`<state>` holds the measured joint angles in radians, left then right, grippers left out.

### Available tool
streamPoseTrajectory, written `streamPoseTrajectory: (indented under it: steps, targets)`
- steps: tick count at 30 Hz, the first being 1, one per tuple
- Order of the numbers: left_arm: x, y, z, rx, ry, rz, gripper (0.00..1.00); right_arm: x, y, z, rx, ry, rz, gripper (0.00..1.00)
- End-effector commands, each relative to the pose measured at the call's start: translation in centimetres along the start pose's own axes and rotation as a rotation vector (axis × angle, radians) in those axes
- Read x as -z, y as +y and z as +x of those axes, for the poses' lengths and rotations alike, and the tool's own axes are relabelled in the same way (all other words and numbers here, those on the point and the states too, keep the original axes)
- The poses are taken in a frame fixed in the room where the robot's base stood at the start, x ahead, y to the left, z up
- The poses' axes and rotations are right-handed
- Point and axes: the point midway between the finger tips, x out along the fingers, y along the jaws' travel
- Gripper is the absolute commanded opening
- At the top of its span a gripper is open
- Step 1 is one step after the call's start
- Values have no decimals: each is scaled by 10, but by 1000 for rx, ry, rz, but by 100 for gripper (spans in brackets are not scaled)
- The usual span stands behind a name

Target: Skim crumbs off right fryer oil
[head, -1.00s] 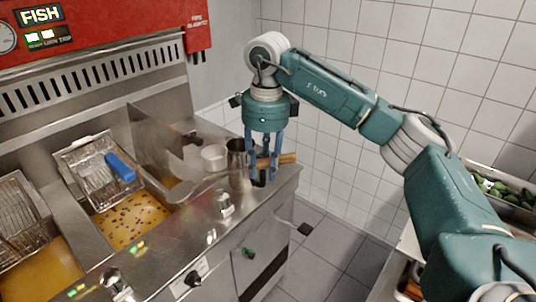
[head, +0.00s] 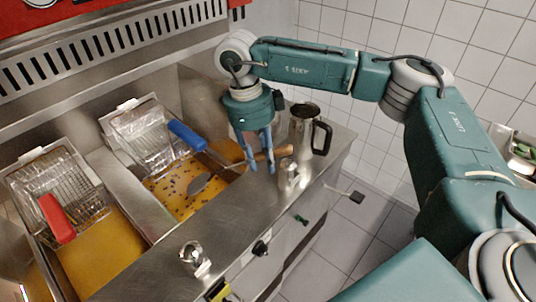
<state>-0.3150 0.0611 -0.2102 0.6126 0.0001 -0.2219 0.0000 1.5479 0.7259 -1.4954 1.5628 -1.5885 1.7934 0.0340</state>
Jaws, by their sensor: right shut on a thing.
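My right gripper (head: 259,168) points down at the right fryer's side, its blue fingers shut on the wooden handle (head: 279,153) of a skimmer. The right fryer basket (head: 140,130), with a blue handle (head: 187,135), sits raised at the back of the vat. My left gripper is not in view.
A metal jug (head: 303,125) with a dark handle stands on the steel counter right of my gripper. The left vat (head: 103,255) has a basket (head: 58,187) with a red handle (head: 57,218). Metal knobs (head: 289,174) (head: 192,256) rise along the front ledge.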

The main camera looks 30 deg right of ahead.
Motion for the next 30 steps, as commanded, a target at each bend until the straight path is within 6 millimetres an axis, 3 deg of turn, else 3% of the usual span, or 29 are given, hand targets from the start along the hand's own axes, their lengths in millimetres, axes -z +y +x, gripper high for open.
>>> streamPoseTrajectory:
  steps: [5,9,12,24,30]
  targets:
    - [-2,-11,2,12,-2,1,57,-20,-4,10,1,40,-1,0]
    - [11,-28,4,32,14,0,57,-35,-8,18,2,71,-1,0]
    - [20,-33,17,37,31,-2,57,-37,-9,35,0,68,0,0]
    - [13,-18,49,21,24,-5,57,-53,-13,77,1,66,-2,0]
    - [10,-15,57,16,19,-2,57,-57,-14,88,1,67,-2,0]
